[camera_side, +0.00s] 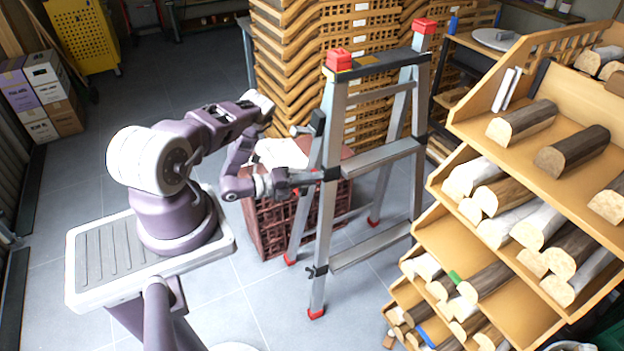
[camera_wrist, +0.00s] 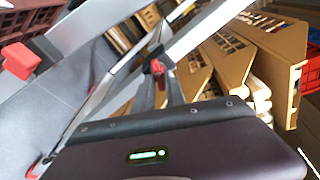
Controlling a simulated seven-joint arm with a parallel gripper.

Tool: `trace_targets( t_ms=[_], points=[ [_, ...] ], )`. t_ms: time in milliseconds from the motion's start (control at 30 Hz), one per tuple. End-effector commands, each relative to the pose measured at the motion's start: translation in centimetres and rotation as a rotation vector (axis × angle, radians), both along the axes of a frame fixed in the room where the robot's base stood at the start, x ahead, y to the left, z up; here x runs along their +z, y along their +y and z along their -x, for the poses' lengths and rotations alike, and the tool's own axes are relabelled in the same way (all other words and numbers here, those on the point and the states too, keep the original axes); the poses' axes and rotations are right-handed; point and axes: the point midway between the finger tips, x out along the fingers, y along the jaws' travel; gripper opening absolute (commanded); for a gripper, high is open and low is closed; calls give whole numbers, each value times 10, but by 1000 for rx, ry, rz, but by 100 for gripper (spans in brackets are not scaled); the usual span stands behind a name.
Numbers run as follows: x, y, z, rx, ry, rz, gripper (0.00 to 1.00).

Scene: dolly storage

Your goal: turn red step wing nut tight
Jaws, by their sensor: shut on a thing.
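The aluminium step ladder (camera_side: 341,130) stands upright with its legs spread, with red caps on top and red feet. My gripper (camera_side: 318,176) reaches its near left leg at about mid height, by a dark bracket at the step. In the wrist view, my gripper's dark fingers (camera_wrist: 160,84) are shut on a small red wing nut (camera_wrist: 157,68), seen only in part between the fingertips beside a metal rail. Its contact with the ladder and its thread are hidden. In the side view the wing nut is hidden by my gripper.
A dark red crate (camera_side: 270,222) stands behind my gripper, close to the ladder's left legs. Wooden shelves with logs (camera_side: 520,180) stand close on the right. Stacked wooden racks (camera_side: 285,60) are behind the ladder. The tiled floor (camera_side: 215,290) at front left is clear.

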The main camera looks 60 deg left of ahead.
Motion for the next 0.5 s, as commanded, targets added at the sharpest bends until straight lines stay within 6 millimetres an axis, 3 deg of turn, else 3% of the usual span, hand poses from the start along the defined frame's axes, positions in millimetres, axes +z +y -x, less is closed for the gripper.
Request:
trace_targets(
  t_ms=[133,167,267,500],
  points=[
    [0,1,1,3,2,-2,0],
    [0,1,1,3,2,-2,18],
    [0,1,1,3,1,-1,38],
    [0,0,0,1,1,1,38]
  ],
)
